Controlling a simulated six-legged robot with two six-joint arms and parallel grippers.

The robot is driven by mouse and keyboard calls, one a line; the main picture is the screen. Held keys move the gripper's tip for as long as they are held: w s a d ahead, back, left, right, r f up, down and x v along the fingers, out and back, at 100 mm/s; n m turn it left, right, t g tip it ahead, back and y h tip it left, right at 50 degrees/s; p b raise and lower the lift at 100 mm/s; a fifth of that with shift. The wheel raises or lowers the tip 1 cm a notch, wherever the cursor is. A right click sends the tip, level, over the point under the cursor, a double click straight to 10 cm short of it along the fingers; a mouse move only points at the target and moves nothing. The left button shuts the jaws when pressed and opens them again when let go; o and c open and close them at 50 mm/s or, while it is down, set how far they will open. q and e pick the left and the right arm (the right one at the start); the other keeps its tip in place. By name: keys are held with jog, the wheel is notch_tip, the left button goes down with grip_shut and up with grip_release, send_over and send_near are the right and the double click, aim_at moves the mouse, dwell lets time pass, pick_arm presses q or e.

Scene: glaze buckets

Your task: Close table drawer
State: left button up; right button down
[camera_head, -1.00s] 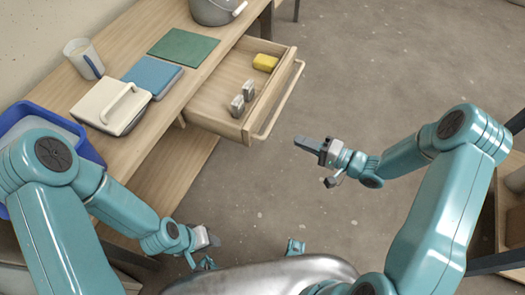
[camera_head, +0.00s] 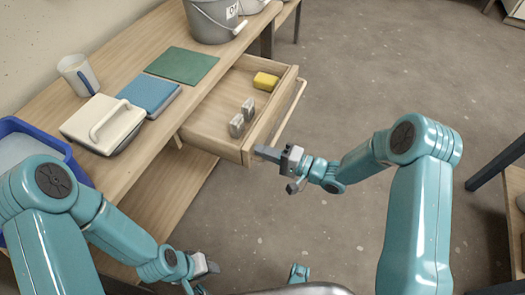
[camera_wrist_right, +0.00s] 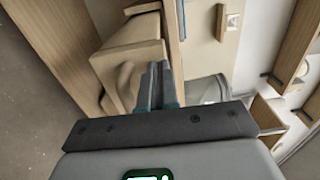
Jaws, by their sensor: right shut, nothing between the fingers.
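The wooden table drawer (camera_head: 213,112) stands pulled out from under the worktop (camera_head: 147,150). A yellow sponge (camera_head: 265,81) and two small grey blocks (camera_head: 241,117) are inside it. A pale bar handle (camera_head: 290,112) runs along its front. My right gripper (camera_head: 260,152) is shut and empty, its fingertips at the near end of the drawer front; I cannot tell whether they touch. In the right wrist view the shut fingers (camera_wrist_right: 158,85) are beside pale wood. My left gripper (camera_head: 207,266) is low, left of the drawer and away from it; its jaws are unclear.
A blue bin (camera_head: 40,135) is at left. A dark-legged shelf (camera_head: 500,165) stands at right. The floor between is clear.

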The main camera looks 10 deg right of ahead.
jog(key=shift+w+a, duration=0.25)
jog(key=shift+w, duration=0.05)
pick_arm(q)
jog(key=shift+f, duration=0.1)
